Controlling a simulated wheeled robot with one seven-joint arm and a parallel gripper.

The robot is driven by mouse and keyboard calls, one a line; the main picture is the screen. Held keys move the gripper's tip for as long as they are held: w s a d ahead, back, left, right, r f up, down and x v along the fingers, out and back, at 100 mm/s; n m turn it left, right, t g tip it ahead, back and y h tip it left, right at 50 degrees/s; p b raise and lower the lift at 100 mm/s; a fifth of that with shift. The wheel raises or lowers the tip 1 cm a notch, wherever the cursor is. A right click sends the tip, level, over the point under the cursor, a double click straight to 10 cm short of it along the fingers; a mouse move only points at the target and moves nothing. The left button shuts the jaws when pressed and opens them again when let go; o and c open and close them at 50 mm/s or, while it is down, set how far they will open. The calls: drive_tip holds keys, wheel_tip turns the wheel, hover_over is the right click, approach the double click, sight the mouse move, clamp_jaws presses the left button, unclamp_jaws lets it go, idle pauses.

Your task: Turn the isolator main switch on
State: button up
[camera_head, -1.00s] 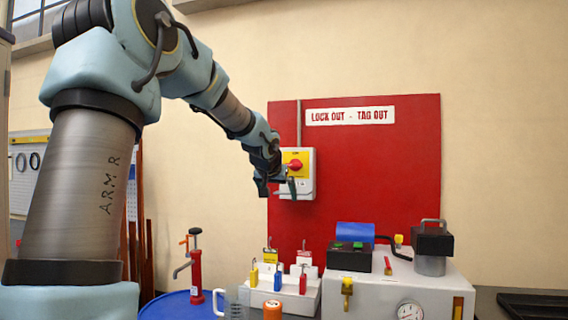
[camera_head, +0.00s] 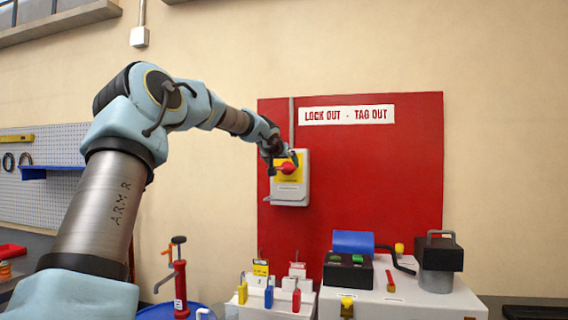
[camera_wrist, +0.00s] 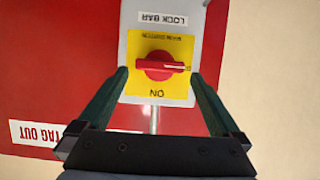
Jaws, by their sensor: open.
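The isolator main switch is a grey box (camera_head: 291,196) with a yellow plate and a red rotary knob (camera_head: 287,168), mounted on the red wall board. In the wrist view, the knob (camera_wrist: 160,66) sits in the middle of the yellow plate (camera_wrist: 160,40), and the picture is upside down. The knob's grip lies horizontal, with its white mark towards the right. The word ON is at the plate's bottom edge. My gripper (camera_wrist: 159,75) is open, with one dark green finger on each side of the knob. Contact with the knob cannot be told.
The red board (camera_head: 370,180) carries a LOCK OUT - TAG OUT sign (camera_head: 346,115). Below it are a rack of coloured padlocks (camera_head: 269,296) and a white bender unit (camera_head: 420,300) with a black control box (camera_head: 347,272). A red pump (camera_head: 181,288) stands left. Space around the switch is clear.

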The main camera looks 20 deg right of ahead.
drive_tip(key=shift+x, duration=0.95)
drive_tip(key=c, duration=1.1)
drive_tip(key=shift+c, duration=0.2)
